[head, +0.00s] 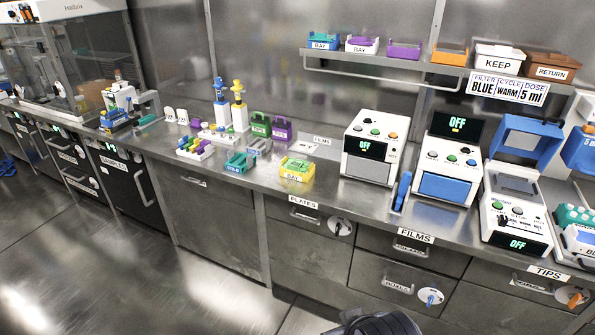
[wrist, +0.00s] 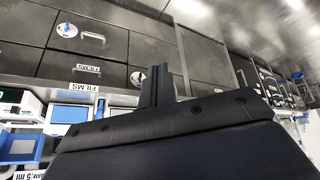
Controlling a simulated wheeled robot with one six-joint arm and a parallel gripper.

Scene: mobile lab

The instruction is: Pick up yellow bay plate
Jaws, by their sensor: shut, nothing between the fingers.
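The yellow bay plate (head: 296,173) sits on the steel counter in the head view, left of the first white device. It is a small yellow tray with a "BAY" label on its front and some green on top. My gripper (wrist: 160,80) shows in the wrist view as dark fingers close together, shut and empty. It points toward the drawer fronts, apart from the plate. I cannot make out the plate in the wrist view. At the bottom of the head view only a dark part of my arm shows.
A teal tray (head: 240,163) stands just left of the plate, with green (head: 261,125) and purple (head: 281,129) trays behind it. A white device (head: 371,147) stands to the right. A shelf (head: 390,66) holds more trays above. Drawers lie below the counter; the floor at left is clear.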

